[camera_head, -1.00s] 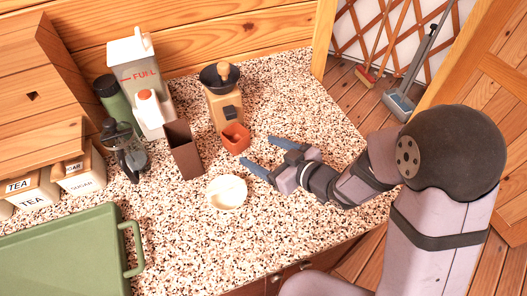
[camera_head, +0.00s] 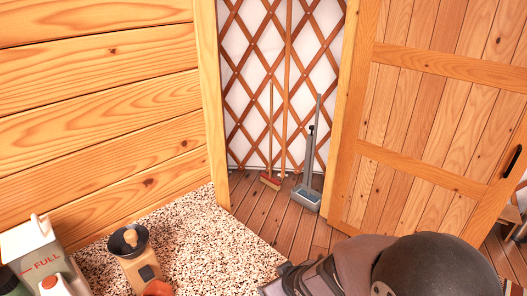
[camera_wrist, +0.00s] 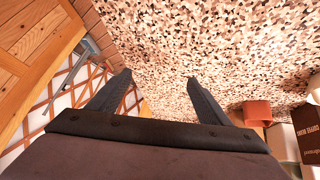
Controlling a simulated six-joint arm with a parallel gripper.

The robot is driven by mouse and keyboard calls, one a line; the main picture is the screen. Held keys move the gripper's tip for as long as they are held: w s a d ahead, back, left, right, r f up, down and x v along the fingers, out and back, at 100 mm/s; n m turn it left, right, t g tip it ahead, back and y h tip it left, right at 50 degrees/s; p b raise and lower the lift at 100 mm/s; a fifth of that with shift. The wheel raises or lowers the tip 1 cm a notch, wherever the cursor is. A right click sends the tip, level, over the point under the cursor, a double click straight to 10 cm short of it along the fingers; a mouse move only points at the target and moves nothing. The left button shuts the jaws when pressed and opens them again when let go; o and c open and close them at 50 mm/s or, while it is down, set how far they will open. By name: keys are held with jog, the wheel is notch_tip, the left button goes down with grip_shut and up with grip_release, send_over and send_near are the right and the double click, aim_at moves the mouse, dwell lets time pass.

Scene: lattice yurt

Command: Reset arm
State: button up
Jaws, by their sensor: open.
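My gripper (camera_wrist: 160,82) is open and empty in the wrist view, its two dark fingers spread apart over the speckled countertop (camera_wrist: 215,45). No object lies between the fingers. In the head view my arm shows only at the bottom edge, beside the counter (camera_head: 195,235), and the fingers cannot be made out there.
A coffee grinder (camera_head: 138,268) and a white jug marked FULL (camera_head: 38,250) stand on the counter at lower left. A broom (camera_head: 271,180) and dustpan (camera_head: 306,197) stand beyond the counter, near a wooden door (camera_head: 420,130).

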jog(key=s+d+r+m+g+h+p, duration=0.1)
jog(key=s+d+r+m+g+p, duration=0.2)
jog(key=s, duration=0.5)
jog(key=s+d+r+m+g+h+p, duration=0.1)
jog(key=s+d+r+m+g+p, duration=0.2)
jog(key=s+d+r, duration=0.2)
jog(key=s+d, duration=0.3)
jog(key=shift+s+g, duration=0.2)
jog(key=shift+g, duration=0.2)
